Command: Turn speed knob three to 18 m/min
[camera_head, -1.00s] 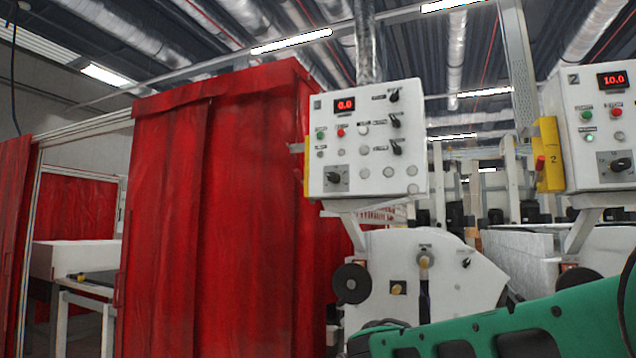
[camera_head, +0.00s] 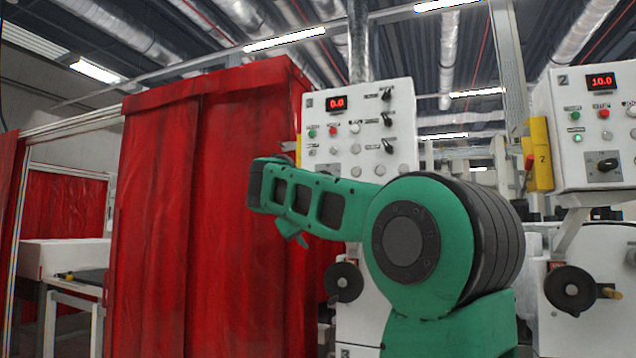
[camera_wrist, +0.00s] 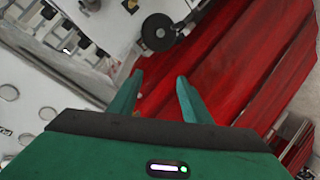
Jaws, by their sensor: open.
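A white control panel (camera_head: 360,106) with a red display reading 0.0 (camera_head: 337,103) stands in the middle of the head view. Black switches (camera_head: 387,119) run down its right side; its number tag is too small to read. My green arm covers its lower edge, where a black knob showed earlier. The right-hand panel (camera_head: 566,92), tagged 2, reads 10.0 and has a black speed knob (camera_head: 607,165). In the wrist view my gripper (camera_wrist: 160,75) is open and empty, apart from any knob. Part of a white panel (camera_wrist: 22,125) with round caps shows at left there.
A red curtain (camera_head: 205,200) hangs left of the middle panel. A yellow box (camera_head: 541,155) is fixed beside the right panel. Black handwheels (camera_head: 344,282) sit on the machines below; one shows in the wrist view (camera_wrist: 158,32). A white table (camera_head: 75,290) stands far left.

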